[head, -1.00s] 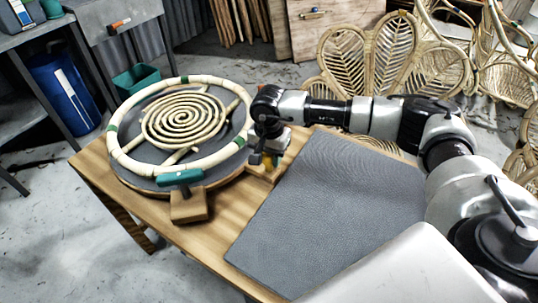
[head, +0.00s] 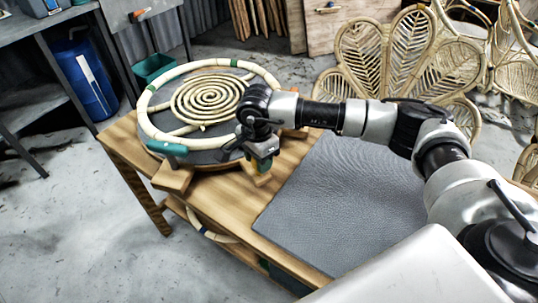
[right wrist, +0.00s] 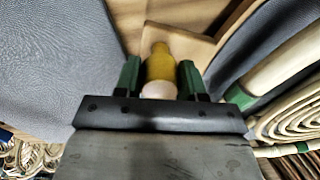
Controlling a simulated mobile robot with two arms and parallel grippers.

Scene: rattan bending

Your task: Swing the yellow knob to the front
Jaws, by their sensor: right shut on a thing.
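The yellow knob (right wrist: 159,63) shows in the right wrist view between the two green fingers of my right gripper (right wrist: 159,80). The fingers are shut on it, and a pale round end faces the camera. In the head view my right gripper (head: 262,165) is low at the front right edge of the round rattan jig (head: 212,155), above a wooden block (head: 256,178). The gripper mostly hides the knob there. A teal handle (head: 167,148) sits at the jig's front left over another wooden block (head: 172,178). My left gripper is not in view.
A pale rattan ring (head: 147,125) with green bands and a rattan spiral (head: 210,97) lie on the jig. A grey mat (head: 345,205) covers the right of the wooden table (head: 215,205). Rattan chair backs (head: 400,55) stand behind.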

